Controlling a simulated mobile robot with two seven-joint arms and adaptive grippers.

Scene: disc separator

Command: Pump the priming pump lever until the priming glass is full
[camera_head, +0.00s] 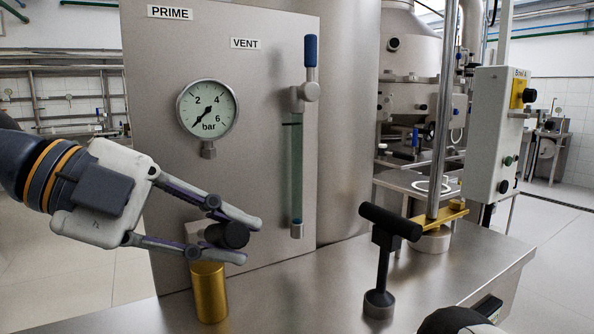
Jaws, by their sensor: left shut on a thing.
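The priming pump has a brass cylinder (210,293) standing on the steel bench below the PRIME panel. Its lever ends in a round black knob (232,235) just above the brass cylinder. My left gripper (250,240) reaches in from the left and is shut on this knob, one finger above it and one below. The fingers hide part of the lever. The priming glass (297,175) is an upright tube on the panel's right side, below a blue-handled valve (310,60). It looks greenish along its length, with a dark line near its top.
A pressure gauge (208,110) sits on the panel (260,220), its needle pointing low left. A black T-handle (386,235) stands upright on the bench (330,290) to the right. Behind it are a steel post with a brass clamp (432,217) and a grey control box (497,135).

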